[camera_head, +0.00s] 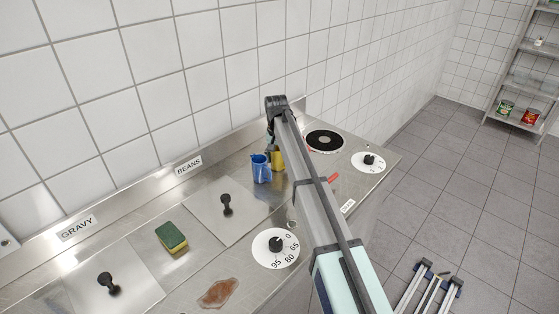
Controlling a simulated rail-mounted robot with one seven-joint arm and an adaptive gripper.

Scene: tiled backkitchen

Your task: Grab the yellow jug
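The yellow jug (277,160) stands on the steel counter, just behind and to the right of a blue jug (261,169). The blue jug and my arm cover parts of it. My arm reaches from the bottom right up to a dark joint above the jugs, and a dark part hangs down from there towards them. My gripper's fingers cannot be made out, so I cannot tell whether they are open or touch the yellow jug.
A round black hotplate (324,140) lies right of my arm. A green and yellow sponge (171,237), lids with black knobs (226,204), a dial (275,248) and a brown spill (218,293) are on the counter. A tiled wall stands behind. Shelves (525,85) stand far right.

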